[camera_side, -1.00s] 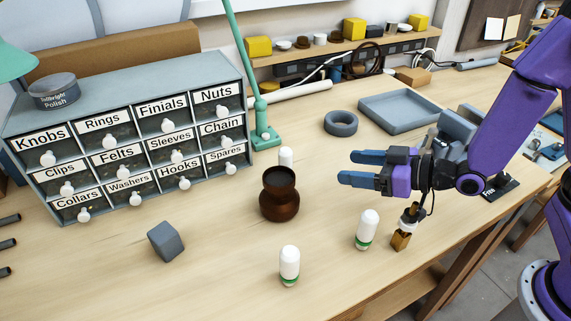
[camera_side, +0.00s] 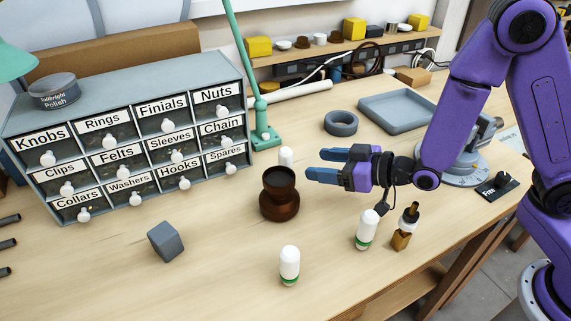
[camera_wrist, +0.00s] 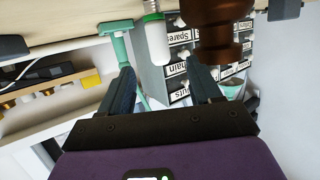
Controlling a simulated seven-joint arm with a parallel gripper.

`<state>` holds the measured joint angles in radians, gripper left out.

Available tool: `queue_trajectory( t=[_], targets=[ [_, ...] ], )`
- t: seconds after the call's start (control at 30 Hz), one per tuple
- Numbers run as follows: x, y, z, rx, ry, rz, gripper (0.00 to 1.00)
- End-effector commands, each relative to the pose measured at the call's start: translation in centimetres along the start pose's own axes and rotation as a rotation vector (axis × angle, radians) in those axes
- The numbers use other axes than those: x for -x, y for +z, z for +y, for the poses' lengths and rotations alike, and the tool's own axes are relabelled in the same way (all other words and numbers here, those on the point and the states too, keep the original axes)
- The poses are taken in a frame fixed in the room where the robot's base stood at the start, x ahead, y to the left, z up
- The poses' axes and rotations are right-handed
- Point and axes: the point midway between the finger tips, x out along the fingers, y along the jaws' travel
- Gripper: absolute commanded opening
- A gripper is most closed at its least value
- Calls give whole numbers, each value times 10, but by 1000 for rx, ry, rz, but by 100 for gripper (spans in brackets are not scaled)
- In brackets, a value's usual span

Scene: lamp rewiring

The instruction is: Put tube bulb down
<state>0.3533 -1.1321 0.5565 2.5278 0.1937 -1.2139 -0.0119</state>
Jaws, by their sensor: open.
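Three white tube bulbs with green bands stand upright on the bench in the side view: one at the front (camera_side: 289,262), one near the dropper bottle (camera_side: 366,228), and one (camera_side: 286,157) partly hidden behind the brown vase. My gripper (camera_side: 318,164) is open and level, its blue fingers pointing left toward the vase and the rear bulb. The wrist view is upside down; it shows a white bulb (camera_wrist: 157,42) with a green band and metal base, ahead of the gap between my fingertips (camera_wrist: 160,72). Nothing is between the fingers.
The brown vase (camera_side: 279,205) stands just left of my fingers. A grey cube (camera_side: 166,242), an amber dropper bottle (camera_side: 404,230), a labelled drawer cabinet (camera_side: 130,150), a green lamp stand (camera_side: 262,130), a dark ring (camera_side: 341,123) and a grey tray (camera_side: 398,118) surround it.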

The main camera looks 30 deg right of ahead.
Motion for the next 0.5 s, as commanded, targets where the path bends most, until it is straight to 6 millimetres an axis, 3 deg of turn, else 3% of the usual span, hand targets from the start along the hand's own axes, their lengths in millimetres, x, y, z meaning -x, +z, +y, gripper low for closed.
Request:
queue_trajectory(
  t=[0.2, 0.5],
  targets=[
    [-34, 0, 0, -1, 1, 1, 63],
    [-52, -1, 0, -1, 0, 1, 63]
  ],
)
